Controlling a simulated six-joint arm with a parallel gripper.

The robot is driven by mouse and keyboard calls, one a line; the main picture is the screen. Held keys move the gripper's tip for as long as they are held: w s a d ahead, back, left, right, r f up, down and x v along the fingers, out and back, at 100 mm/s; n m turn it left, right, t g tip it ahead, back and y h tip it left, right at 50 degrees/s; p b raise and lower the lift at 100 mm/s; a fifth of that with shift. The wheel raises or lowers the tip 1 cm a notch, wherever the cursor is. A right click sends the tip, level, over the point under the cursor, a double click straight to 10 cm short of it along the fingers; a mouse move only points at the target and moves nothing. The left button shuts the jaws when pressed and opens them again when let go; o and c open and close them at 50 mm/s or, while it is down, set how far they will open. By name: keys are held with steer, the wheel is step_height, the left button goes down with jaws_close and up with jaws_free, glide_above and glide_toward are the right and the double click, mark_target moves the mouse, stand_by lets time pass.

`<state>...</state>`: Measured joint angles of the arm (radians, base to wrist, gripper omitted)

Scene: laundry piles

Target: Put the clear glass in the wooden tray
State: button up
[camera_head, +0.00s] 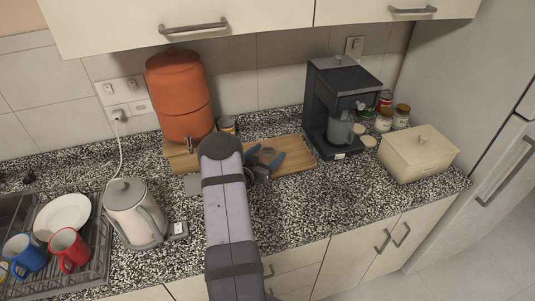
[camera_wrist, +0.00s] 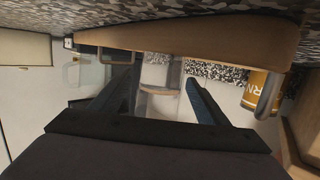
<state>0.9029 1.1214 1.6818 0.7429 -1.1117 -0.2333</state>
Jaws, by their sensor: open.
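The wooden tray (camera_head: 298,163) lies on the speckled counter left of the coffee machine; its wooden edge (camera_wrist: 200,35) spans the top of the wrist view. My gripper (camera_head: 266,154) is over the tray's left part with its dark blue fingers apart. A see-through, greyish shape, which looks like the clear glass (camera_head: 267,157), shows between the fingers. In the wrist view a clear shape (camera_wrist: 158,78) also lies between the open fingertips (camera_wrist: 160,72). Whether it touches the fingers or rests on the tray I cannot tell. My arm hides part of the tray.
An orange dispenser (camera_head: 178,92) with a tap and a small can (camera_head: 227,125) stand behind my arm. The black coffee machine (camera_head: 335,95), jars and a cream box (camera_head: 418,153) are right. A kettle (camera_head: 134,212) and dish rack are left. The front right counter is clear.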

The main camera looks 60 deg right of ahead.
steer(key=shift+r, duration=0.15)
steer(key=a+b, duration=0.1)
steer(key=a, duration=0.3)
steer(key=a+r+b, duration=0.1)
steer(key=a, duration=0.3)
steer(key=a+r+b, duration=0.1)
steer(key=a, duration=0.2)
steer(key=shift+a+r, duration=0.2)
steer(key=shift+a, duration=0.2)
